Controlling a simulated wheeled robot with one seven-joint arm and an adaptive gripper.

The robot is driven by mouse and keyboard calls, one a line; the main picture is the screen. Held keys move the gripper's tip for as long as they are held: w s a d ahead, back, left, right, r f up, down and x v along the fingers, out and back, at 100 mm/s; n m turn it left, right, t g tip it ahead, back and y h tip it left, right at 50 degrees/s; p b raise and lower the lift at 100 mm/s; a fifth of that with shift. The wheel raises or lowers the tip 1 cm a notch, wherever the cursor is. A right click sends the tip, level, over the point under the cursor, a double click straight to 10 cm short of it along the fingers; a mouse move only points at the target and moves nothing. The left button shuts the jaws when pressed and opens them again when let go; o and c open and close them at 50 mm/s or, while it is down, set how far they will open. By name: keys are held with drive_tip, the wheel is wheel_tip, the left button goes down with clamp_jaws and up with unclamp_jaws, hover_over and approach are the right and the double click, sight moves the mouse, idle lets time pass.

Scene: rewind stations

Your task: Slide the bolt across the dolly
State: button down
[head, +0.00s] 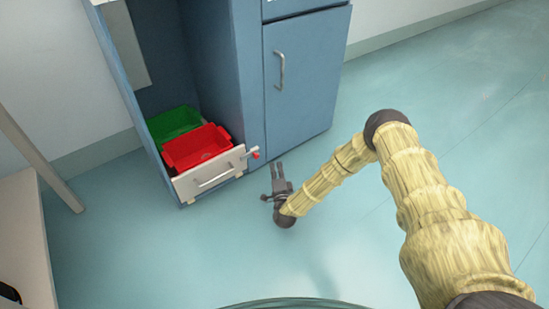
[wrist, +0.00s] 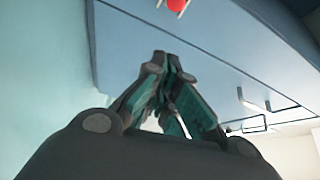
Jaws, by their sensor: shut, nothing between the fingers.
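The dolly (head: 183,187) has a pale front panel with a bar handle and sits in the bottom of the blue cabinet. The bolt (head: 249,155) is at the upper right end of that panel, with a red knob (head: 256,155) sticking out toward the cabinet's right side. The knob also shows at the top edge of the wrist view (wrist: 176,4). My gripper (head: 278,166) is shut and empty, just right of the knob and slightly below it in the head view, apart from it. Its closed fingertips (wrist: 164,62) point toward the cabinet face in the wrist view.
A red bin (head: 197,146) and a green bin (head: 173,122) stand in the cabinet's open bay behind the panel. A closed blue door (head: 305,85) with a handle is to the right. A table (head: 25,240) stands at the left. The floor in front is clear.

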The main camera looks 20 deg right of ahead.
drive_tip(key=shift+s+a, duration=0.15)
drive_tip(key=shift+s, duration=0.8)
drive_tip(key=s+a+f+n+g+y+p, duration=0.25)
drive_tip(key=s+a+n+g+y, duration=0.2)
drive_tip(key=s+a, duration=0.4)
drive_tip(key=s+a+f+n+g+y, duration=0.1)
drive_tip(key=s+a+n+g, duration=0.15)
drive_tip(key=s, duration=0.45)
drive_tip(key=s+a+f+n+g+y, duration=0.1)
drive_tip(key=s+f+n+g, duration=0.15)
drive_tip(key=s, duration=0.35)
drive_tip(key=s+d+r+n+g+h+p, duration=0.1)
drive_tip(key=s+d+r+n+g, duration=0.25)
drive_tip(key=s, duration=0.65)
drive_tip(key=s+d+r+n+g+h+p, duration=0.1)
drive_tip(key=s+d+r+n+g, duration=0.2)
drive_tip(key=s, duration=0.6)
drive_tip(key=s+d+r+n+g+h+p, duration=0.15)
drive_tip(key=s+d+r, duration=0.3)
drive_tip(key=s, duration=0.55)
wheel_tip(320, 180, up, 36)
drive_tip(key=p, duration=3.7)
drive_tip(key=shift+g, duration=0.45)
drive_tip(key=shift+w+d+r, duration=0.1)
